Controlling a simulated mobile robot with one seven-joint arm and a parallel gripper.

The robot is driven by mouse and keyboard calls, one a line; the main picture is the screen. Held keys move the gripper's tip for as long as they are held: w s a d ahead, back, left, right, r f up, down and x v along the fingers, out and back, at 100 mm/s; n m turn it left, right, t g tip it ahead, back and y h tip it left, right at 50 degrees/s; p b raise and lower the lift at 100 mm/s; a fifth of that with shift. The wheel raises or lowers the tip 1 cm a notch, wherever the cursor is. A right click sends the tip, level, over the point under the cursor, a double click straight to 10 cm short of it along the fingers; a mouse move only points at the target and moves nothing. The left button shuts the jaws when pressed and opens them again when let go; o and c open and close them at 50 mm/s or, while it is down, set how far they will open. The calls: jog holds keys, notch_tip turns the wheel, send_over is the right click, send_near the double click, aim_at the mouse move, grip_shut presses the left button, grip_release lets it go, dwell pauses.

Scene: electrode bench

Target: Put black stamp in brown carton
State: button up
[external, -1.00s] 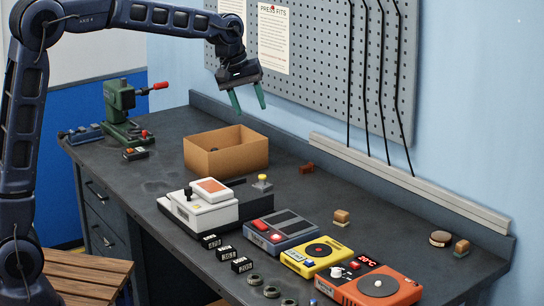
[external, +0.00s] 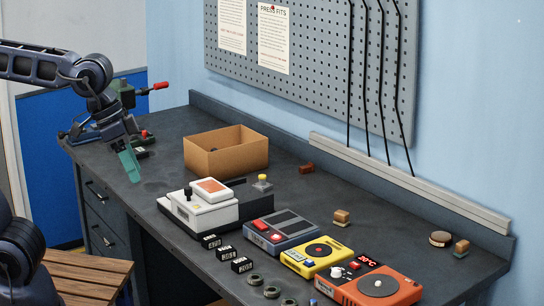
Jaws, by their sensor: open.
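The brown carton (external: 212,164) stands open-topped on the bench, left of its middle. Its floor is mostly hidden by its walls, and I cannot tell clearly what lies inside. I cannot single out a black stamp for sure. Several small black blocks with white labels (external: 225,253) stand in a row along the front edge. My gripper (external: 131,171) has teal fingers and is open, pointing down near the bench's left front edge, left of the carton. Its fingers overlap in this view, and I see nothing between them.
A green press with a red handle (external: 158,86) stands behind my gripper, partly hidden by it. A white device (external: 206,211) stands in front of the carton. Blue-grey, yellow (external: 300,259) and orange (external: 350,290) devices fill the right front. Small wooden pieces (external: 341,217) lie behind them.

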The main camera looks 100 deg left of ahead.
jog(key=s+d+f+m, duration=0.4)
jog(key=s+d, duration=0.1)
jog(key=s, duration=0.3)
jog(key=shift+d+f, duration=0.25)
jog(key=shift+f, duration=0.15)
